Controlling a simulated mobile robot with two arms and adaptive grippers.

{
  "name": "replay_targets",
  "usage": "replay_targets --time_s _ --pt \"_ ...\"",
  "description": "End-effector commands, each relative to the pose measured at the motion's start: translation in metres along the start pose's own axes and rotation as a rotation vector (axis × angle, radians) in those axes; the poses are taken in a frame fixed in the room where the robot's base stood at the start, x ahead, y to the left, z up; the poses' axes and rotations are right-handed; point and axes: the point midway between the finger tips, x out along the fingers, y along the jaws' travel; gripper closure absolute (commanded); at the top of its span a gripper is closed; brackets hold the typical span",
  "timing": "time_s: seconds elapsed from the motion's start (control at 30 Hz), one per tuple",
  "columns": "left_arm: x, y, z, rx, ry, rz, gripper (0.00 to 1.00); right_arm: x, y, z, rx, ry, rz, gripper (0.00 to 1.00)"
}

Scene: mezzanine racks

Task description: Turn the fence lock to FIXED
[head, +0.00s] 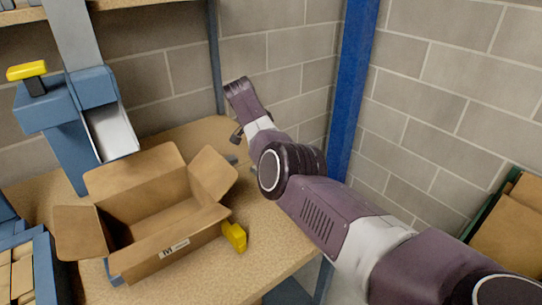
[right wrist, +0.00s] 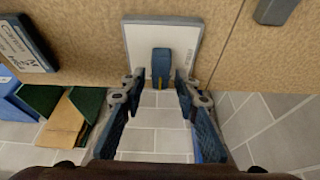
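In the right wrist view a blue lever (right wrist: 161,66) stands on a white plate (right wrist: 139,40) at the edge of the bench top. It looks like the fence lock. Faint lettering runs along the plate's right side, too small to read, so I cannot tell the setting. My right gripper (right wrist: 158,88) is open, with its two fingertips on either side of the lever's near end and gaps on both sides. In the head view my right arm reaches across the bench's right end; its fingers are small and mostly hidden there. My left gripper is not in view.
An open cardboard box (head: 155,221) stands on the bench (head: 270,235), with a yellow object (head: 234,236) beside it. A blue device (head: 62,115) with a yellow top stands behind left. A blue post (head: 352,85) rises behind my arm. A dark-framed sign (right wrist: 22,42) lies at left.

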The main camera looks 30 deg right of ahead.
Motion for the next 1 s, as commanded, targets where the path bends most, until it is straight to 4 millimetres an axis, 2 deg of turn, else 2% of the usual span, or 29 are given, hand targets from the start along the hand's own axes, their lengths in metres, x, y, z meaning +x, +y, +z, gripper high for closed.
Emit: replay_targets --time_s 0.37,0.47,0.8,1.0 --pt "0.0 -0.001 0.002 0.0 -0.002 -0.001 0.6 -0.005 -0.001 0.0 -0.001 0.001 -0.001 0.67" --pt "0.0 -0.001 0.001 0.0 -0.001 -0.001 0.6 -0.018 -0.001 0.0 0.0 0.002 -0.003 0.67" --pt "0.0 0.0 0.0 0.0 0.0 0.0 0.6 -0.089 -0.001 0.0 0.0 0.001 -0.004 0.67" --pt "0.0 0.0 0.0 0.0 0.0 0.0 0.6 -0.114 0.0 0.0 -0.001 0.0 0.0 0.67"
